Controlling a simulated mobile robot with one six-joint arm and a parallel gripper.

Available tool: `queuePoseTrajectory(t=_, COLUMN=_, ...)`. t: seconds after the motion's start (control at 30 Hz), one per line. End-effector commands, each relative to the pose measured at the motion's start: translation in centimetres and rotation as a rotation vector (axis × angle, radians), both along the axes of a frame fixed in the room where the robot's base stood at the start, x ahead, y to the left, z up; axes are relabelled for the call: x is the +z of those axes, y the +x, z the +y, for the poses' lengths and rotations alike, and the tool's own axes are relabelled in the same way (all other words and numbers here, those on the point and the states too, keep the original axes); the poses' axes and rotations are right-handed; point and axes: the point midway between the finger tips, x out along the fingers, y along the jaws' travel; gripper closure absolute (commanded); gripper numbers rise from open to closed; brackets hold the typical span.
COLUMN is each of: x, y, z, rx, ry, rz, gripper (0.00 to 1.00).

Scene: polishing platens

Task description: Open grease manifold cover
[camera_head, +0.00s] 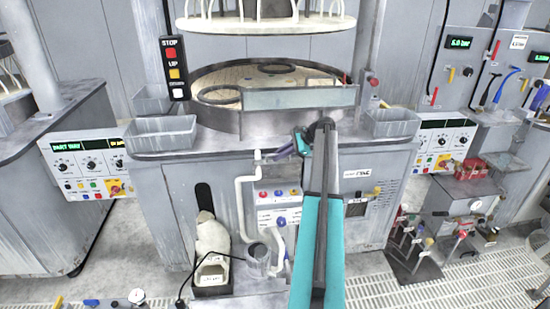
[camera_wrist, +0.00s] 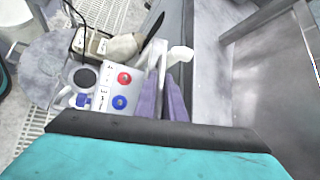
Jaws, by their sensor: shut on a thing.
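My gripper (camera_head: 297,147) is just below the front rim of the middle polishing machine, above its white valve panel (camera_head: 279,196) with blue and red knobs. In the wrist view, the purple fingers of my gripper (camera_wrist: 163,85) are shut on a thin pale part (camera_wrist: 161,58). Most of this part is hidden by the fingers, and I cannot tell whether it is the grease manifold cover. The valve panel, with a red and a blue knob, also shows left of the fingers in the wrist view (camera_wrist: 121,90). No part is clearly recognisable as the manifold cover.
A clear splash guard (camera_head: 300,98) stands on the machine top, with grey bins (camera_head: 160,135) (camera_head: 392,124) at both sides. A white pipe (camera_head: 240,205) runs left of the valve panel. A metal box with a gauge (camera_head: 465,193) stands at right. Grated floor lies in front.

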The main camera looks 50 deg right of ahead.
Motion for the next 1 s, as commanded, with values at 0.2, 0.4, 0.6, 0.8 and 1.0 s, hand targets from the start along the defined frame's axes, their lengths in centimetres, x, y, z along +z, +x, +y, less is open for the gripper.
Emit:
queuePoseTrajectory(t=0.2, x=0.21, y=-0.26, z=-0.72, rx=0.001, ry=-0.003, rz=0.000, gripper=1.00)
queuePoseTrajectory(t=0.4, x=0.21, y=-0.29, z=-0.75, rx=0.000, ry=-0.003, rz=0.001, gripper=1.00)
queuePoseTrajectory(t=0.6, x=0.20, y=-0.28, z=-0.74, rx=0.000, ry=-0.003, rz=0.001, gripper=1.00)
queuePoseTrajectory(t=0.8, x=0.20, y=-0.32, z=-0.74, rx=0.000, ry=-0.002, rz=0.001, gripper=0.83)
queuePoseTrajectory(t=1.0, x=0.28, y=-0.40, z=-0.77, rx=0.000, ry=-0.002, rz=0.001, gripper=0.83)
